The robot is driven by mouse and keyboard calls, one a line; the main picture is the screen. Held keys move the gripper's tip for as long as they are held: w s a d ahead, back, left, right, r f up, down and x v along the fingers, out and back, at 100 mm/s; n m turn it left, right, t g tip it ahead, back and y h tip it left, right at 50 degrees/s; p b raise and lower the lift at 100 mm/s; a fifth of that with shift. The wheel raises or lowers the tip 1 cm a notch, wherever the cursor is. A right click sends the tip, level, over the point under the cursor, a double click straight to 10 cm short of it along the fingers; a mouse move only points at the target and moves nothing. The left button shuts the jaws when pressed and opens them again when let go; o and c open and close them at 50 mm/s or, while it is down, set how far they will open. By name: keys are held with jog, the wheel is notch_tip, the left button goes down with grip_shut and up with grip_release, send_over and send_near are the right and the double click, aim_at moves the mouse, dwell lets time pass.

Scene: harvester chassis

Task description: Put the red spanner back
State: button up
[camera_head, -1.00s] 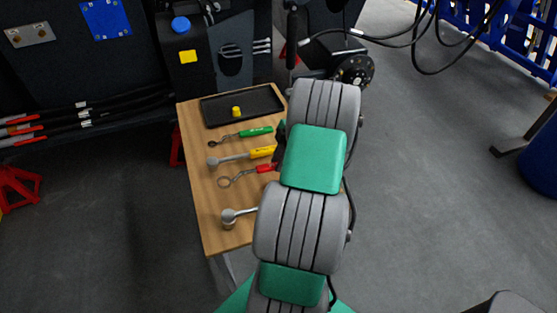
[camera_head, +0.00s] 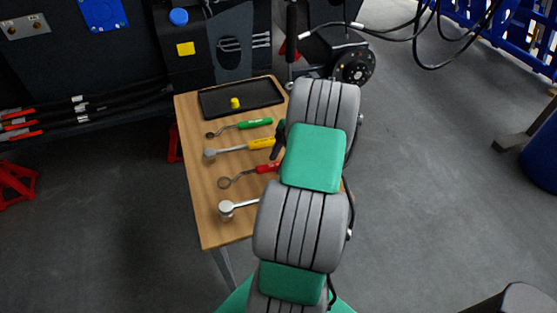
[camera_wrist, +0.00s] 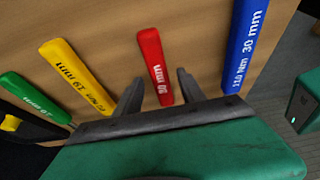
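The red spanner (camera_head: 238,177) lies on the wooden table between the yellow-handled tool and the blue-handled ratchet; its ring end points left in the head view. In the wrist view its red handle (camera_wrist: 151,52) runs between my gripper's two fingers (camera_wrist: 158,84), with a gap on each side. My gripper is open. In the head view my arm hides most of the gripper and the handle's right end. The green spanner (camera_head: 250,124) and yellow-handled tool (camera_head: 232,150) lie further back. The steel ratchet head (camera_head: 227,208) is at the front; its blue handle (camera_wrist: 243,45) shows in the wrist view.
A black tray (camera_head: 215,108) with a small yellow piece (camera_head: 235,103) sits at the table's back. The dark machine body (camera_head: 175,60) stands behind the table (camera_head: 222,235). Hoses and a hub (camera_head: 355,66) are at the back right. Grey floor is clear at right.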

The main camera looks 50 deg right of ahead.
jog(key=v, duration=0.7)
jog(key=shift+s+d+r, duration=0.1)
jog(key=shift+d+r, duration=0.05)
jog(key=shift+r, duration=0.2)
